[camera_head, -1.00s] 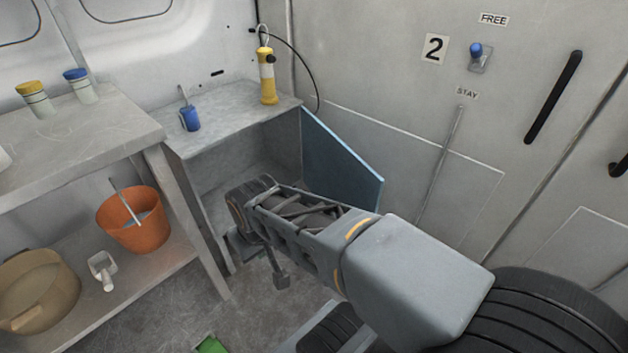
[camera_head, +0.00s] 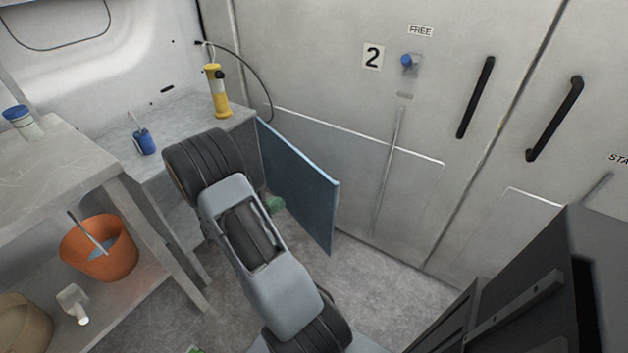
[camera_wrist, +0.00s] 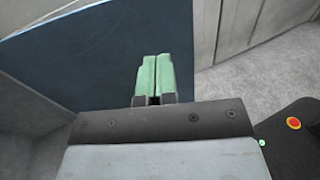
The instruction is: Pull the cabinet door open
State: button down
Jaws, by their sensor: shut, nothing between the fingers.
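The cabinet (camera_head: 194,106) is the grey corner unit at the left of the head view, below a grey top. Its blue door (camera_head: 300,185) stands swung out at its right side, beside the grey wall doors. The door also fills the upper left of the wrist view (camera_wrist: 90,50). My gripper (camera_head: 273,204) is low, at the door's left-hand face, partly hidden by my arm. In the wrist view its green fingers (camera_wrist: 153,75) are shut together with nothing between them, in front of the blue face. I cannot tell whether they touch it. My arm hides much of the cabinet's opening.
A yellow lamp-like cylinder (camera_head: 216,92) and a blue cup (camera_head: 144,142) stand on the cabinet top. A grey bench (camera_head: 60,165) at left has an orange bucket (camera_head: 98,248) on its lower shelf. Bare floor (camera_head: 375,285) lies right of the door.

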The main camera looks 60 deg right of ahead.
aim_at(321, 180)
jog(key=shift+n+h, duration=0.3)
jog(key=shift+n, duration=0.1)
jog(key=x, duration=0.4)
jog(key=b+x, duration=0.1)
jog(key=x, duration=0.9)
jog(key=shift+w+d+f, duration=0.3)
jog(key=shift+d, duration=0.05)
